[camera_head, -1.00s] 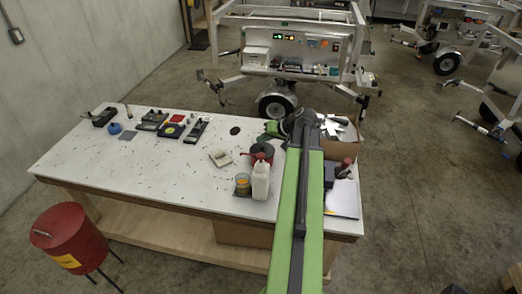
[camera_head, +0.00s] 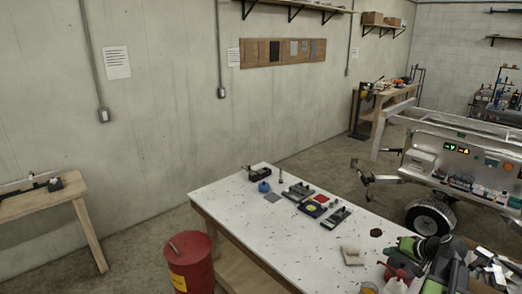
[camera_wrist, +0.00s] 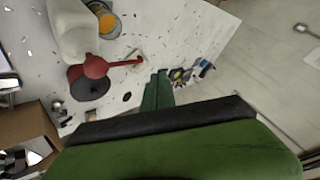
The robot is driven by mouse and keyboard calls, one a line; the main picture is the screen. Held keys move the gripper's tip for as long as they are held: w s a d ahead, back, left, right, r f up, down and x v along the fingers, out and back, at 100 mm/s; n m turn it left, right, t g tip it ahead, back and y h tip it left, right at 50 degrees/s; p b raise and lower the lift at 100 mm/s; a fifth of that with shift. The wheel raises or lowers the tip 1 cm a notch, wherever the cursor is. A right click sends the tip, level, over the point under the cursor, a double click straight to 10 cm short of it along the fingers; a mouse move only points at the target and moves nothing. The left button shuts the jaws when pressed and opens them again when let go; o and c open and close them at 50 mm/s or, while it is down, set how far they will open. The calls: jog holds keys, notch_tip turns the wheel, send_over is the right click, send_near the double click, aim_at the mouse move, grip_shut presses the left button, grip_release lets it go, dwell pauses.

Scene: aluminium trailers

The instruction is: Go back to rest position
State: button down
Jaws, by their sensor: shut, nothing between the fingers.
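My gripper (camera_wrist: 158,92) shows at the middle of the wrist view, its green fingers together with nothing between them. In the head view my gripper (camera_head: 407,246) and the folded end of my arm are at the lower right, above the right part of the white workbench (camera_head: 235,205). In the wrist view a red can with a long spout (camera_wrist: 92,72), a white bottle (camera_wrist: 72,32) and a jar with yellow-orange contents (camera_wrist: 106,20) stand to the left of the fingers. I cannot see contact between the gripper and any of them.
A red bin (camera_head: 192,265) stands at the bench's near left side. A carton of metal parts (camera_head: 492,270) is by my arm at the right. Several small tools and a blue item (camera_head: 264,187) lie on the bench's far end. A trailer (camera_head: 470,165) stands behind on the right.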

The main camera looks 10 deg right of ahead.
jog(key=w+a+f+n+g+y+b, duration=0.1)
jog(key=w+a+f+n+b, duration=0.2)
jog(key=a, duration=0.6)
jog(key=w+a+f+n+g+y+b, duration=0.15)
jog(key=w+a+f, duration=0.25)
jog(key=a, duration=0.6)
jog(key=w+a+f+n+g+b, duration=0.1)
jog(key=w+a+f+b, duration=0.25)
jog(key=a, duration=0.55)
jog(key=s+a+f+n+g+b, duration=0.15)
jog(key=a+f, duration=0.25)
jog(key=a, duration=0.4)
jog(key=s+a+f+n+g+b, duration=0.1)
jog(key=s+a+f+b, duration=0.2)
jog(key=a, duration=0.5)
jog(key=s+d+f+m+g+h, duration=0.1)
jog(key=s+d+f+g+h, duration=0.1)
jog(key=s, duration=0.4)
jog(key=shift+s+f+m+g+h, duration=0.4)
jog(key=shift+f+h, duration=0.4)
jog(key=shift+h, duration=0.45)
